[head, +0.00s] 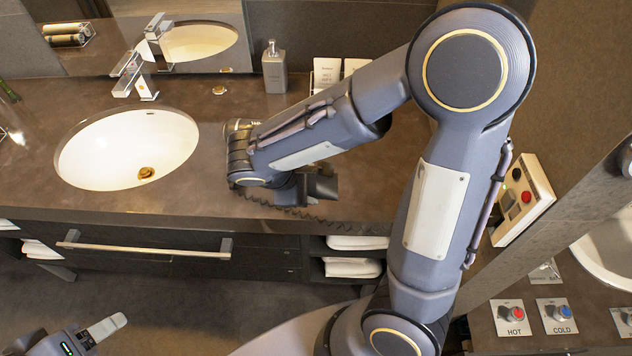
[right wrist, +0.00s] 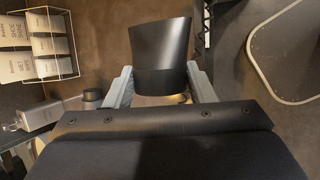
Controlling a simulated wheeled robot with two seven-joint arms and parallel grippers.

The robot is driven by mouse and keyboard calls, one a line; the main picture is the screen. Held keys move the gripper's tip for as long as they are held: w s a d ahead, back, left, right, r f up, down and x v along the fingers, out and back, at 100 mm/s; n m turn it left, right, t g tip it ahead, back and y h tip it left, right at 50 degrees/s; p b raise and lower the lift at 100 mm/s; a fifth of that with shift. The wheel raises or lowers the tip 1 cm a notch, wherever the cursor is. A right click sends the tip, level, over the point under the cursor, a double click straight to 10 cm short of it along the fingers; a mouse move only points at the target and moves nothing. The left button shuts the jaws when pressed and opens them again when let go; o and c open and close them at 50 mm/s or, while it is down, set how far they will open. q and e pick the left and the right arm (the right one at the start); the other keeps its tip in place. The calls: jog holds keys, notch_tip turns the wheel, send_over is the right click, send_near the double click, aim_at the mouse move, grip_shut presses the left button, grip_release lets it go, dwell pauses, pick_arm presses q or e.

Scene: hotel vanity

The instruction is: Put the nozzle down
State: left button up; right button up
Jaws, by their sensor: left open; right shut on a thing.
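In the right wrist view, a black nozzle (right wrist: 160,48) with a wide, flared far end sits between the two pale fingers of my right gripper (right wrist: 160,88). The gripper is shut on it. In the head view my right arm reaches over the counter (head: 205,195); its own links hide the fingers, and I cannot clearly make out the nozzle there. I cannot tell how high it is held. My left gripper (head: 100,332) is open and empty, low at the bottom left, in front of the counter and away from it.
A white sink (head: 85,165) with a tap (head: 128,75) lies left of my right arm. A dark coiled cord (head: 290,211) runs along the counter's front. A white wall unit (head: 525,200) is at right.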

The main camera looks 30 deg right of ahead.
jog(key=w+d+f, duration=0.1)
jog(key=d+f, duration=0.1)
jog(key=f, duration=0.1)
jog(key=w+f, duration=0.1)
jog(key=f, duration=0.1)
jog(key=shift+w+d, duration=0.35)
jog(key=shift+d, duration=0.05)
jog(key=f, duration=0.3)
jog(key=shift+w+d+f, duration=0.1)
jog(key=shift+w+f, duration=0.1)
jog(key=shift+f, duration=0.15)
jog(key=shift+f+b, duration=0.55)
jog(key=o, duration=1.1)
